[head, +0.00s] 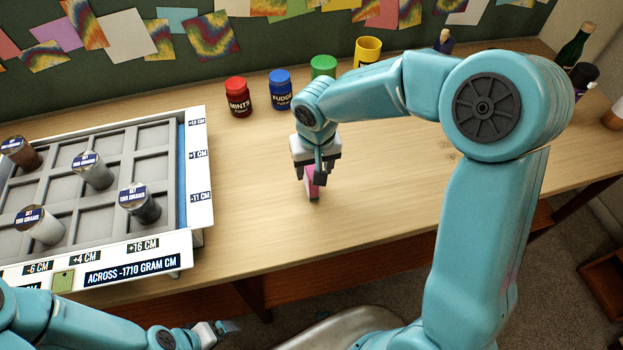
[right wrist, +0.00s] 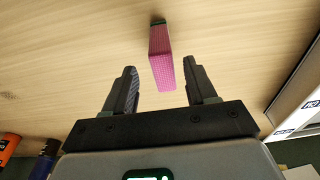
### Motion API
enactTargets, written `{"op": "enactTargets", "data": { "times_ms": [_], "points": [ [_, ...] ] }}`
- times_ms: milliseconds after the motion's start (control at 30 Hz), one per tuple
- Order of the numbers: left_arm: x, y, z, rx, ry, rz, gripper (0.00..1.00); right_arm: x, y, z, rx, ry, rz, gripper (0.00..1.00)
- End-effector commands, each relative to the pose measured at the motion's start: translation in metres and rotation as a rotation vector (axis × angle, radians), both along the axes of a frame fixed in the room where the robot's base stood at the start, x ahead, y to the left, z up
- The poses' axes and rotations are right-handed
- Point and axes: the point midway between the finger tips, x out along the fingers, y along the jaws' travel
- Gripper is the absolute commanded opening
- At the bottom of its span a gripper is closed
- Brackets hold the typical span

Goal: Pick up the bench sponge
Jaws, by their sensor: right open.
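The bench sponge (head: 311,189) is a pink block with a dark end, standing on the wooden bench below my right gripper (head: 317,176). In the right wrist view the sponge (right wrist: 161,62) lies between and beyond the two fingertips, with a gap on each side. My right gripper (right wrist: 160,82) is open and holds nothing. The fingers and wrist hide part of the sponge in the head view. My left gripper (head: 222,330) is low in the head view, in front of the bench edge and away from the sponge; its jaw opening is unclear.
A grey compartment tray (head: 197,176) with several labelled weights stands on the left. The bench (head: 400,195) around the sponge is clear.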

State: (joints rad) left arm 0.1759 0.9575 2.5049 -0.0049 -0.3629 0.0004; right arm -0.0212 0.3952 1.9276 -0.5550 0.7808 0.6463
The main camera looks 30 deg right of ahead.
Motion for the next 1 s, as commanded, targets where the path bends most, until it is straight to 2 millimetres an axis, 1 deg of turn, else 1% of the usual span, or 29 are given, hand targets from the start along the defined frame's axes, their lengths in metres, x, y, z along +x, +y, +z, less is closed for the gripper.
{"op": "enactTargets", "data": {
  "times_ms": [100, 233, 333, 533, 567, 600, 667, 700, 800, 1000],
  "points": [
    [0.000, 0.000, 0.005, 0.000, 0.000, 0.000, 0.90, 0.003, 0.002, -0.020, 0.000, 0.008, 0.002, 0.56],
    [0.000, 0.000, 0.005, 0.000, 0.000, 0.000, 0.90, 0.007, 0.002, -0.039, 0.000, 0.004, 0.000, 0.56],
    [0.000, 0.000, 0.005, 0.000, 0.000, 0.000, 0.90, 0.009, 0.001, -0.045, 0.000, 0.003, 0.001, 0.56],
    [0.000, 0.000, 0.004, 0.000, 0.000, 0.000, 0.90, 0.009, 0.001, -0.045, 0.000, 0.001, 0.001, 0.56],
    [0.000, 0.000, 0.004, 0.000, 0.000, 0.000, 0.90, 0.009, 0.001, -0.045, 0.000, 0.001, 0.001, 0.50],
    [0.000, 0.000, 0.004, 0.000, 0.000, 0.000, 0.90, 0.009, 0.001, -0.045, 0.000, 0.001, 0.001, 0.37],
    [0.000, 0.000, 0.004, 0.000, 0.000, 0.000, 0.90, 0.009, 0.001, -0.045, -0.001, 0.001, 0.001, 0.17],
    [0.000, 0.000, 0.004, 0.000, 0.000, 0.000, 0.90, 0.009, 0.001, -0.045, -0.001, 0.001, 0.001, 0.04],
    [0.000, 0.000, 0.004, 0.000, 0.000, 0.000, 0.90, 0.009, 0.001, -0.045, -0.001, 0.001, 0.001, 0.00],
    [0.000, 0.000, 0.005, 0.000, 0.000, 0.000, 0.90, 0.009, 0.001, -0.044, -0.001, 0.001, 0.001, 0.00]
  ]
}}
